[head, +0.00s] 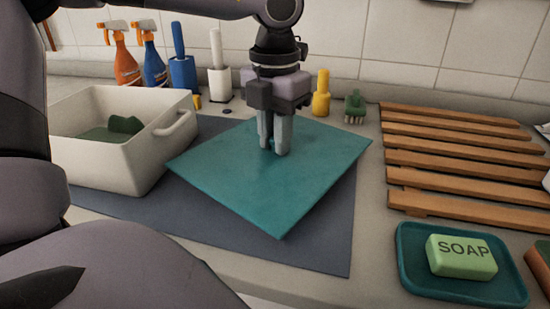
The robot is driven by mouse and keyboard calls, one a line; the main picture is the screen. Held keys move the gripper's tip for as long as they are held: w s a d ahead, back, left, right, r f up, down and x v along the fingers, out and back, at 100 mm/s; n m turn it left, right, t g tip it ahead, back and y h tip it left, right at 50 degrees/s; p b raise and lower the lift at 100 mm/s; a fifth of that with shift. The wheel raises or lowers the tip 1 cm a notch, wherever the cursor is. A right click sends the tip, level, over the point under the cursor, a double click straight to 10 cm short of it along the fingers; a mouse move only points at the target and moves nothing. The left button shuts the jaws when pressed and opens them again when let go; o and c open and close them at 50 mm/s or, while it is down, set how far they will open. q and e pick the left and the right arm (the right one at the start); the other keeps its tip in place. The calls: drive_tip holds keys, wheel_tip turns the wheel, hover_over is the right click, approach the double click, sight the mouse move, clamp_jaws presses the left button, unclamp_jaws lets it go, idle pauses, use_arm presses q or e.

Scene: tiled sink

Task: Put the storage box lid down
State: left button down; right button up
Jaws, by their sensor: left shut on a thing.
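The storage box lid is a flat teal square panel (285,205) over the dark grey mat (320,258), turned so one corner points toward me. I cannot tell whether it touches the mat or is held a little above it. My left gripper (274,148) points straight down at the lid's middle and is shut on it. The part between its fingers is hidden. My right gripper is not in view. A white storage box (130,165) with a handle stands open at the left, with a green item (112,130) inside.
A wooden slatted rack (450,160) lies at the right. A teal tray (425,285) with green soap (461,256) is at front right. Orange (124,65) and blue (151,65) spray bottles and several brushes stand along the tiled wall. The mat's front right part is bare.

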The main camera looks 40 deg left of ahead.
sight(275, 158)
use_arm(q)
drive_tip(key=shift+f, duration=2.1)
drive_tip(key=shift+f+b, duration=0.15)
drive_tip(key=shift+b, duration=0.25)
drive_tip(key=c, duration=1)
unclamp_jaws()
drive_tip(key=shift+r+p, duration=0.3)
drive_tip(key=shift+r, duration=0.2)
wheel_tip(275, 158, up, 11)
drive_tip(key=shift+r+p, duration=0.2)
drive_tip(key=shift+p, duration=0.5)
